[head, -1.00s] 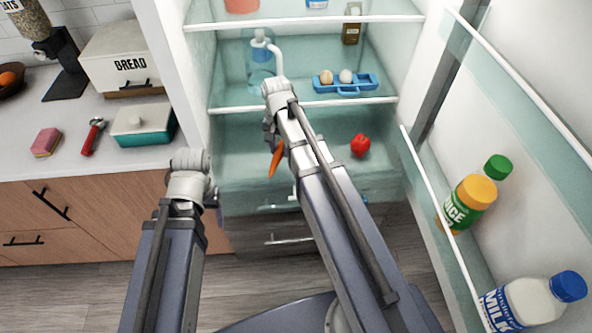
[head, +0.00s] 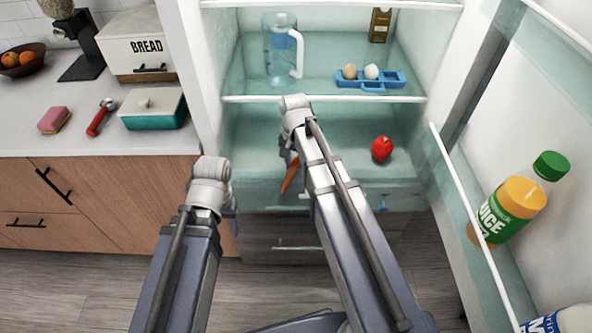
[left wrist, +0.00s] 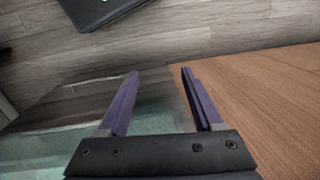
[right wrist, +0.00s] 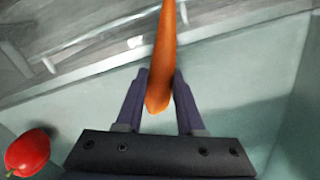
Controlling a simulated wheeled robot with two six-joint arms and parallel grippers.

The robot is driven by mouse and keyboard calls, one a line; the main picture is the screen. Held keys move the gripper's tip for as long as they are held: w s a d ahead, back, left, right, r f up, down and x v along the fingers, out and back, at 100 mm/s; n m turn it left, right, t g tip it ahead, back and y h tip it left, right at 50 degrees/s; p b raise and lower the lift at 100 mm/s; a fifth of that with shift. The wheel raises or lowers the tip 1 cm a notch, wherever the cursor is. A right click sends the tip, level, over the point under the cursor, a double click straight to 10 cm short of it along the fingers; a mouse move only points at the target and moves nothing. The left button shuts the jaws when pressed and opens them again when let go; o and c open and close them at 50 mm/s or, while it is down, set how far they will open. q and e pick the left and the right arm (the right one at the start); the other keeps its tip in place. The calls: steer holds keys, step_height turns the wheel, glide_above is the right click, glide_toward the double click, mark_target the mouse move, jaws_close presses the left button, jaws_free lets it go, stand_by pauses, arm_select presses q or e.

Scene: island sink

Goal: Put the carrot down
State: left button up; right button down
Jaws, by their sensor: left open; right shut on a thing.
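An orange carrot (head: 290,174) is held by my right gripper (head: 288,152) inside the open fridge, over the front of the bottom shelf (head: 340,150). In the right wrist view the carrot (right wrist: 164,60) lies between the two fingers (right wrist: 160,100), its thick end toward my wrist and its length pointing away past the shelf front. I cannot tell whether the carrot touches the shelf. My left gripper (left wrist: 160,95) is open and empty, in front of the cabinet beside the fridge. In the head view its fingers are mostly hidden behind my left wrist.
A red pepper or apple (head: 382,149) sits on the same shelf, right of the carrot. Above are a pitcher (head: 280,55) and a blue egg holder (head: 385,78). The open door at right holds a juice bottle (head: 510,205). Shelf room shows between the carrot and the red item.

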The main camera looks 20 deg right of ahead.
mark_target(295, 165)
steer(key=shift+f, duration=0.2)
steer(key=shift+f, duration=0.1)
steer(key=shift+f, duration=0.15)
steer(key=c, duration=0.5)
jaws_free()
steer(key=shift+r, duration=0.25)
step_height(295, 165, up, 12)
steer(key=p, duration=1.2)
